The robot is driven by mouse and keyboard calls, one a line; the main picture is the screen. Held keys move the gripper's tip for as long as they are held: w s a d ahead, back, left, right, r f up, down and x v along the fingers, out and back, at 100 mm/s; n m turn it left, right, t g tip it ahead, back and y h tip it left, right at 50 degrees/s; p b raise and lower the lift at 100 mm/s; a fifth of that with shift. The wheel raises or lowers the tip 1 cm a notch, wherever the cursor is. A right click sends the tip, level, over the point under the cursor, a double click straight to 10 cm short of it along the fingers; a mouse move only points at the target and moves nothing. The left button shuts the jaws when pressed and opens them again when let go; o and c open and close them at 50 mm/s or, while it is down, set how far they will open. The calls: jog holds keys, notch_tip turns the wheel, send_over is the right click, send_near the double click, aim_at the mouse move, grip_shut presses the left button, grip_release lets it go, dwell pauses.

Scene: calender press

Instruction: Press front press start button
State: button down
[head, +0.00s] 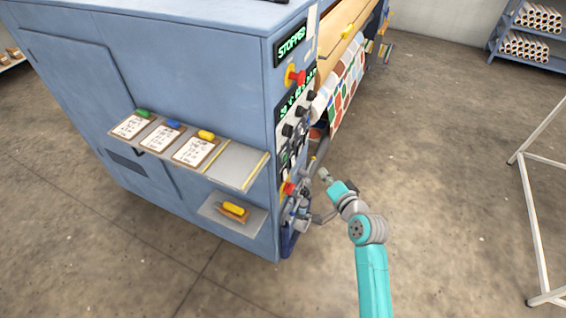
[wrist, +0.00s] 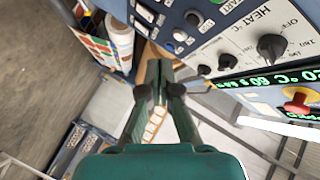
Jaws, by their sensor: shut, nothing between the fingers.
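The front press control panel is on the end of the blue machine (head: 150,60). In the wrist view, the panel (wrist: 235,45) fills the upper right, with a label ending in "START" partly cut off at the top edge. A dark round button (wrist: 194,18) sits left of that label; I cannot tell whether it is the start button. My gripper (wrist: 158,68) is shut and empty, its fingertips in front of and to the left of the panel's knobs, apparently apart from it. In the head view my arm reaches toward the panel's lower part; the fingertips are not clear there.
A red emergency knob (wrist: 297,103) and a heat dial (wrist: 272,47) sit on the panel. A shelf with clipboards (head: 190,150) sticks out on the left. A white frame (head: 530,200) stands right; the floor between is clear.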

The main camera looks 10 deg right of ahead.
aim_at(285, 158)
jog(key=shift+w+a+r, duration=0.1)
jog(key=shift+w+r, duration=0.3)
jog(key=shift+a, duration=0.1)
jog(key=w+a, duration=0.5)
jog(key=a, duration=0.2)
dwell(0.5)
jog(key=shift+w, duration=0.15)
dwell(1.2)
jog(key=shift+w+a, duration=0.2)
jog(key=shift+a, duration=0.05)
